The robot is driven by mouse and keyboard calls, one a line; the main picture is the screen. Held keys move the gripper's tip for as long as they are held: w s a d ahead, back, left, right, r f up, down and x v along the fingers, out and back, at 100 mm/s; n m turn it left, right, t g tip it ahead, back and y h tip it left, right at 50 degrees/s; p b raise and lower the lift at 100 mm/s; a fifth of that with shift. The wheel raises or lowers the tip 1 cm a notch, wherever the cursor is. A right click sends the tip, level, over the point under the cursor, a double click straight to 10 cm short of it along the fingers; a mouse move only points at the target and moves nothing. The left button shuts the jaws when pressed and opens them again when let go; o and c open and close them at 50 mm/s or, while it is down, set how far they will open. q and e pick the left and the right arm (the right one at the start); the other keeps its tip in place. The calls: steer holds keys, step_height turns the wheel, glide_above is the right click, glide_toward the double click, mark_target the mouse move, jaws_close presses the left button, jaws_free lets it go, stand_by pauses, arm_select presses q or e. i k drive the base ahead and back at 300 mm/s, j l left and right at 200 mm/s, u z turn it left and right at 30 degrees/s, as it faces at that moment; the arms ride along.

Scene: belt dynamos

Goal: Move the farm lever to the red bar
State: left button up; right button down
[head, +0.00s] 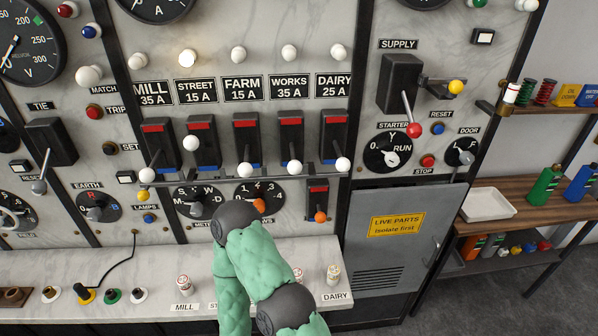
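The farm lever is the middle one in a row of several levers under the label plates. Its white knob (245,170) is down at the bottom of the farm switch (247,146), close to the horizontal rail. The red bar (246,124) is at the top of that switch, with the knob well below it. The FARM 15 A plate (242,89) is above. A green arm of mine with dark joints rises from the bottom middle, in front of the ledge and below the farm lever. Neither gripper can be made out.
The street knob (190,143) is raised above the neighbouring mill (147,175), works (295,167) and dairy (343,164) knobs. A metal rail (215,180) crosses the lever bottoms. Selector dials are below it. The supply lever (415,130) is to the right.

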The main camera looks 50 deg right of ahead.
mark_target(245, 169)
steer(key=z, duration=1.45)
